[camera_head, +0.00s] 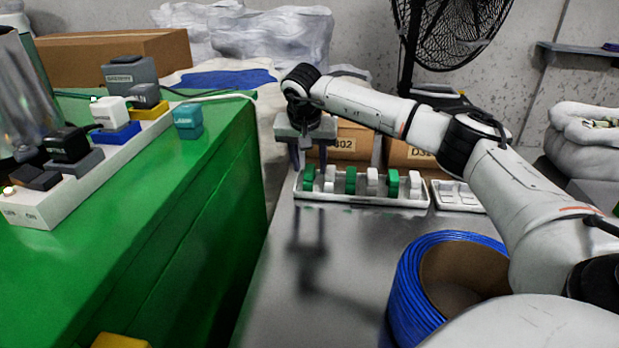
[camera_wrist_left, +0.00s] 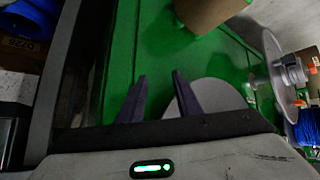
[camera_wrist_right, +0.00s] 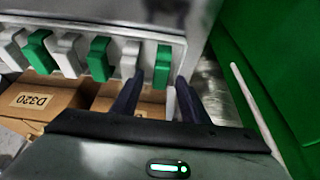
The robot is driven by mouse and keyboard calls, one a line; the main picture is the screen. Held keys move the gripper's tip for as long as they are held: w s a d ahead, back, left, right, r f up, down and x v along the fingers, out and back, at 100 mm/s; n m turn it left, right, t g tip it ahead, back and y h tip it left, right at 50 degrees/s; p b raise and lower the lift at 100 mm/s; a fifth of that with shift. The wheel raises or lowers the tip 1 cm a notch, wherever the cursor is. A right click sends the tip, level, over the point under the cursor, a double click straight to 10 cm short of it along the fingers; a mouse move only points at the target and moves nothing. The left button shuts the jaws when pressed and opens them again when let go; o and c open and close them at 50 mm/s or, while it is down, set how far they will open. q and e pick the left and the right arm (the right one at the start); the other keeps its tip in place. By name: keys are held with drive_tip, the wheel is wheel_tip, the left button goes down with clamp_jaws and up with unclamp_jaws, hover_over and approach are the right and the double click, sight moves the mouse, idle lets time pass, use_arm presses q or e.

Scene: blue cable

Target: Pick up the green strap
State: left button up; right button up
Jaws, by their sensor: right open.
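Several green and white straps stand alternating in a row in a white tray (camera_head: 360,202). The green straps show in the head view at the left end (camera_head: 309,177), in the middle (camera_head: 351,181) and toward the right (camera_head: 393,185). My right gripper (camera_head: 308,164) is open over the tray's left end, pointing down. In the right wrist view, the end green strap (camera_wrist_right: 162,68) appears between the fingertips of the right gripper (camera_wrist_right: 159,80); contact cannot be told. My left gripper (camera_wrist_left: 158,76) is open and empty above a green surface, away from the straps.
A smaller white tray (camera_head: 458,196) is right of the strap tray, and cardboard boxes (camera_head: 352,143) stand behind. A blue cable coil (camera_head: 410,290) sits at the front right. The green cabinet (camera_head: 200,190) rises on the left. The grey table's (camera_head: 330,270) front middle is clear.

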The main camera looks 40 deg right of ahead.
drive_tip(key=shift+w+d+f, duration=0.15)
drive_tip(key=shift+d+f, duration=0.05)
drive_tip(key=shift+f, duration=0.4)
clamp_jaws()
drive_tip(key=shift+r, duration=0.1)
